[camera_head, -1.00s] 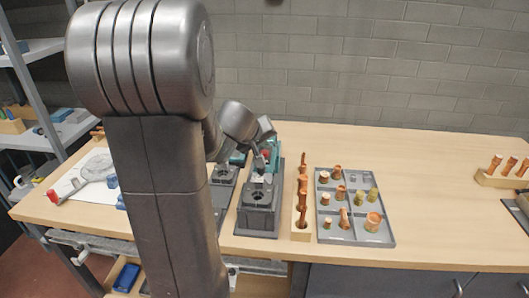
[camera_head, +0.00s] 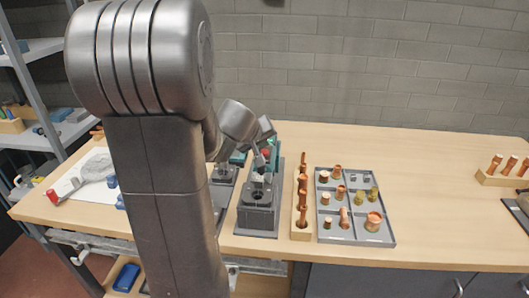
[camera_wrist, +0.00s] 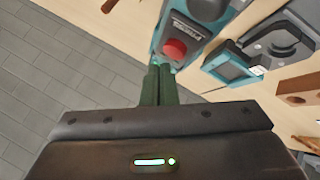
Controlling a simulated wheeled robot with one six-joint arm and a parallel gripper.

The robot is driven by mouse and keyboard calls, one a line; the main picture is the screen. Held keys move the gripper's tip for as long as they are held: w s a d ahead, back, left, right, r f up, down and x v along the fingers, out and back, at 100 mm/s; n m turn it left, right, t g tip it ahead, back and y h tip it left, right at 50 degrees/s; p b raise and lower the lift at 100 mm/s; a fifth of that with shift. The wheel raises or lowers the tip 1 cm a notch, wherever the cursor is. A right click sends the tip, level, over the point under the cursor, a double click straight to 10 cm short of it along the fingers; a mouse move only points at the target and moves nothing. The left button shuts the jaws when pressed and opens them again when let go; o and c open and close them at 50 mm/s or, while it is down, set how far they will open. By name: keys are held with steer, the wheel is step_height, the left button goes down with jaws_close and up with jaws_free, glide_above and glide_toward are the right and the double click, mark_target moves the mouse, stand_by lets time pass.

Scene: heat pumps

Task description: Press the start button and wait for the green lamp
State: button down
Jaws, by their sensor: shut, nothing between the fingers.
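A red round button (camera_wrist: 174,48) sits on the grey front panel of a teal press unit (camera_wrist: 196,28) in the wrist view. The press unit also shows in the head view (camera_head: 272,143), partly hidden behind my wrist. My gripper (camera_wrist: 160,70) is shut and empty, with its dark green fingertips just beside the button's lower edge in the wrist picture. Whether they touch it, I cannot tell. In the head view my gripper (camera_head: 261,163) is over the station, near the press head. I cannot make out a lit lamp on the unit.
A dark press base (camera_head: 257,213) stands below the gripper. To its right are a wooden rack (camera_head: 300,236) with copper pieces and a grey compartment tray (camera_head: 355,236) of copper fittings. A teal device with a screen (camera_wrist: 230,68) is near the fingers. The table's right middle is clear.

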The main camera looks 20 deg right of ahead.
steer(key=shift+f+b, duration=0.4)
steer(key=shift+b, duration=0.05)
steer(key=shift+f+b, duration=0.4)
steer(key=shift+b, duration=0.1)
stand_by(0.6)
steer(key=shift+r, duration=0.1)
steer(key=shift+r+p, duration=0.6)
steer(key=shift+r, duration=0.15)
steer(key=shift+r+p, duration=1.95)
steer(key=shift+r, duration=0.55)
steer(key=shift+f, duration=0.1)
